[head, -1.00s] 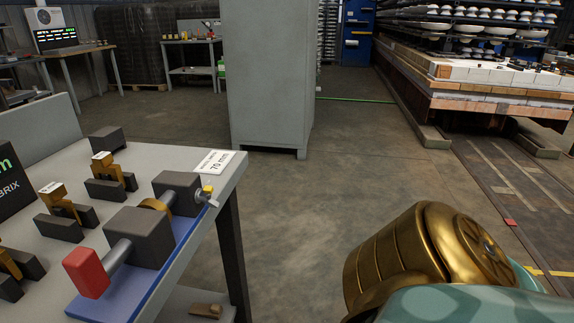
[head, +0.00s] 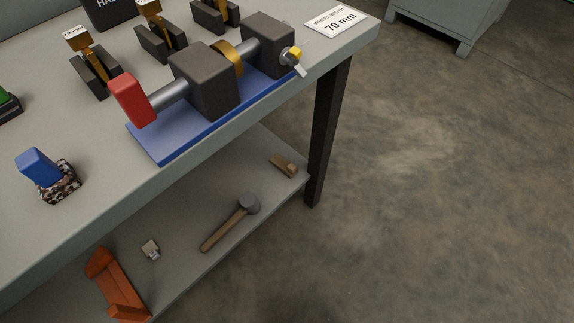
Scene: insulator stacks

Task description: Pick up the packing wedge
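A small brown wooden wedge (head: 284,165), which looks like the packing wedge, lies on the lower shelf of the bench. It is close to the shelf's right end, beside the dark bench leg. The whole wedge appears visible, with the bench top not covering it. Neither of my grippers shows in the head view at this moment.
A mallet (head: 236,218), a small grey block (head: 151,250) and an orange bracket-like piece (head: 116,287) also lie on the lower shelf (head: 195,205). The dark leg (head: 327,135) stands at the bench corner. The bench top (head: 105,165) overhangs the shelf. The floor (head: 430,200) to the right is clear.

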